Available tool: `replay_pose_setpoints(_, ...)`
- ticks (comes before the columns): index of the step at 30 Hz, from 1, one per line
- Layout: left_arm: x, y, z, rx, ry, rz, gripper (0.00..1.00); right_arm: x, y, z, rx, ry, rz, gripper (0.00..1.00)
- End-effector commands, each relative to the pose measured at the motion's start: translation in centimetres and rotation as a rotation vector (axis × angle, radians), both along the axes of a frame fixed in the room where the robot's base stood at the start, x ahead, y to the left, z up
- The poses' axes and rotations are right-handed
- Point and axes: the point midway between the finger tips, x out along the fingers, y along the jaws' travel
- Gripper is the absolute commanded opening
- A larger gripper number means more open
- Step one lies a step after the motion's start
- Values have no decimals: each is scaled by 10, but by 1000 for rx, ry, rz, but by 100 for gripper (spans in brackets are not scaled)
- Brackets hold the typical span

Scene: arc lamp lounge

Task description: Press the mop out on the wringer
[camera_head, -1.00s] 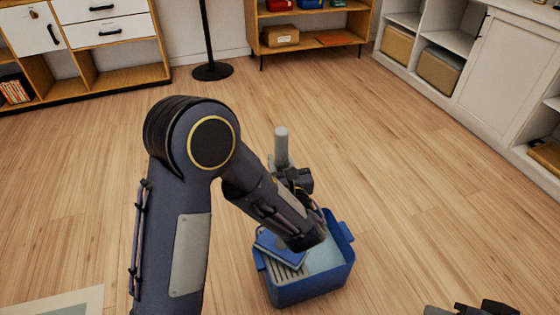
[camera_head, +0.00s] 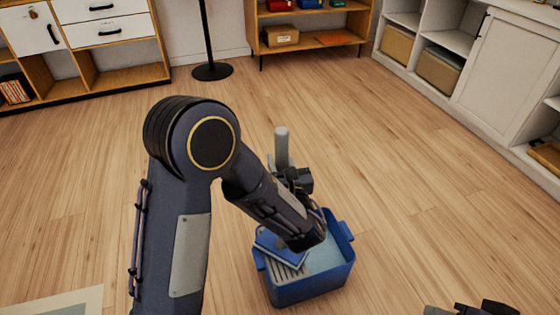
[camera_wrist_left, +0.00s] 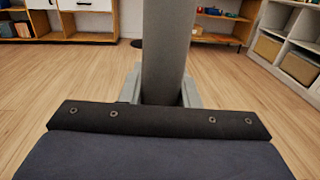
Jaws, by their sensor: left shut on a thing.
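A blue bucket (camera_head: 313,289) stands on the floor, with a slatted grey wringer (camera_head: 288,272) on its left side and pale water on its right. The mop's blue flat head (camera_head: 274,250) lies over the wringer, looking slightly tilted; my arm partly hides it. The mop's grey handle (camera_head: 282,148) rises upright and also fills the middle of the left wrist view (camera_wrist_left: 168,45). My left gripper (camera_head: 294,181) is shut around the handle above the bucket. A small dark part of my right arm shows at the bottom right edge; its fingers cannot be made out.
Wooden floor is clear around the bucket. A lamp base (camera_head: 212,71) stands at the back, between a drawer cabinet (camera_head: 112,32) and a low shelf (camera_head: 312,42). White cabinets (camera_head: 510,65) line the right. A rug corner (camera_head: 60,304) shows at the bottom left.

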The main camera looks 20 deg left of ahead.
Motion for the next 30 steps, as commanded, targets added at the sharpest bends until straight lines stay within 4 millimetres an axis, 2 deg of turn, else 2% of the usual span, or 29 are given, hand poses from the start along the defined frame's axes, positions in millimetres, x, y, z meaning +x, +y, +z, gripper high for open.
replay_pose_setpoints(17, -1, 1, -5, 0, 13, 2, 3, 0, 0, -3, 0, 0, 0, 36)
replay_pose_setpoints(30, 0, 1, 29, 0, 6, 1, 3, 0, 0, 21, 0, 0, 0, 36)
